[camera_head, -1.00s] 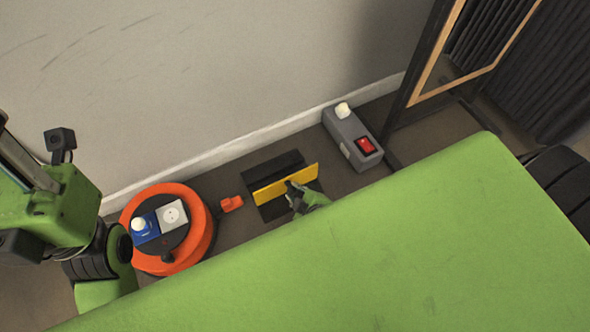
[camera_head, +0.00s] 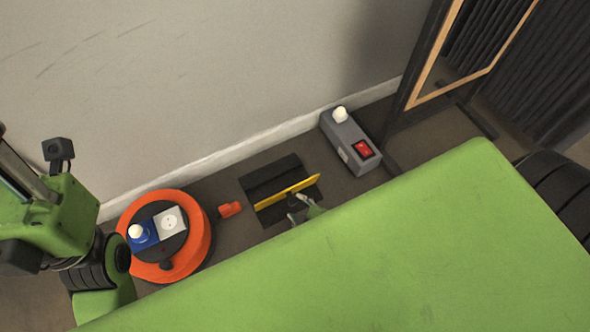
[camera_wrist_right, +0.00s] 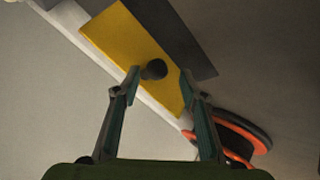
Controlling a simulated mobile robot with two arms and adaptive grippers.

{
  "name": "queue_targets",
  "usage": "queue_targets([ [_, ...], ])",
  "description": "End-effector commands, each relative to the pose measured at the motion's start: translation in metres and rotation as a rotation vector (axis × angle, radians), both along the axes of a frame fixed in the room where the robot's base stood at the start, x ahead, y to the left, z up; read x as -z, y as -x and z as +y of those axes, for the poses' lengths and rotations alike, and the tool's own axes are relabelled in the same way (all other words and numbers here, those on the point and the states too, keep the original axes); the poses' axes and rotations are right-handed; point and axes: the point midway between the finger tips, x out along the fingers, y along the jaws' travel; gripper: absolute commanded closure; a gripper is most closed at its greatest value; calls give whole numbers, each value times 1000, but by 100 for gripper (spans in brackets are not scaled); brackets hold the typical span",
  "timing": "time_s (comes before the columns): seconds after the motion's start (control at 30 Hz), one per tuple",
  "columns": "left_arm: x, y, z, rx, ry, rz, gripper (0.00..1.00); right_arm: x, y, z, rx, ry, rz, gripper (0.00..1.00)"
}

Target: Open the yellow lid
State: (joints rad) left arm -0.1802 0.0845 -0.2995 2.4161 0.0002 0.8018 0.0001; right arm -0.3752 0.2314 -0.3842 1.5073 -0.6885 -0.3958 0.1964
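The yellow lid (camera_head: 288,192) stands nearly edge-on over a dark rectangular opening (camera_head: 268,176) in the floor, so it is raised. In the right wrist view the lid's flat yellow face (camera_wrist_right: 125,45) shows, with a dark round knob (camera_wrist_right: 153,69) on it. My right gripper (camera_head: 298,204) is at the near side of the lid. Its fingers are apart in the right wrist view (camera_wrist_right: 161,74); the knob lies between the tips, close to the left one, with a gap to the right one. My left arm is at the left edge; its fingers are not visible.
An orange cable reel (camera_head: 203,240) with sockets stands left of the opening, with an orange plug (camera_head: 230,209) between. A grey box (camera_head: 340,132) with a red switch stands right of it. A framed mirror (camera_head: 470,50) stands at the upper right. The wall (camera_head: 200,75) runs behind.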

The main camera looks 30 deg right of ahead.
Motion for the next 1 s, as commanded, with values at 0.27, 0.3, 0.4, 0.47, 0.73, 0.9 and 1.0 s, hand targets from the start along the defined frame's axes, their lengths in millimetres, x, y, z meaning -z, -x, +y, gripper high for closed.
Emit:
queue_targets([
  [0.27, 0, 0, 0, 0, 1, -2, 60, -21, 24, -1, 1, -1, 3, 61],
  [0.3, 0, 0, 0, 0, 1, -2, 60, -22, 25, -1, 1, -1, 3, 61],
  [0.4, 0, 0, 0, 0, 1, -2, 60, -23, 27, -1, 1, 0, 4, 61],
  [0.47, -1, 0, 0, 0, 1, -2, 60, -23, 27, -1, 1, 1, 4, 61],
  [0.73, -1, 1, 0, 0, 1, -3, 60, -23, 27, -1, 0, 0, 3, 61],
  [0.9, -1, 0, 0, 0, 1, -2, 60, -24, 25, 0, -1, -3, 0, 61],
  [1.0, -1, 0, 0, 0, 1, 1, 60, -38, 16, 11, -11, -41, -33, 61],
])
